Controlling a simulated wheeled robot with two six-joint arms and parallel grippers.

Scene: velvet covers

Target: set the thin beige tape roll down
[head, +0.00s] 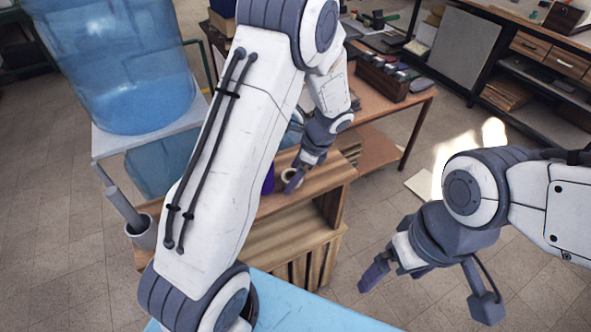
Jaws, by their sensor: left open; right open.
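The thin beige tape roll (284,176) appears as a small pale ring on the top of a wooden shelf unit (318,181), partly covered by my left gripper (292,185). The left gripper points down at the roll with its purple-grey fingers. It is open, and I cannot tell whether a finger still touches the roll. My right gripper (374,276) is open and empty, over the floor to the right of the shelf unit.
A purple object (268,181) stands on the shelf top left of the roll, partly behind my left arm. A light blue surface (300,306) lies in front. A large water bottle (125,65) stands at left. A workbench (415,100) with tools is behind. Floor at right is mostly clear.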

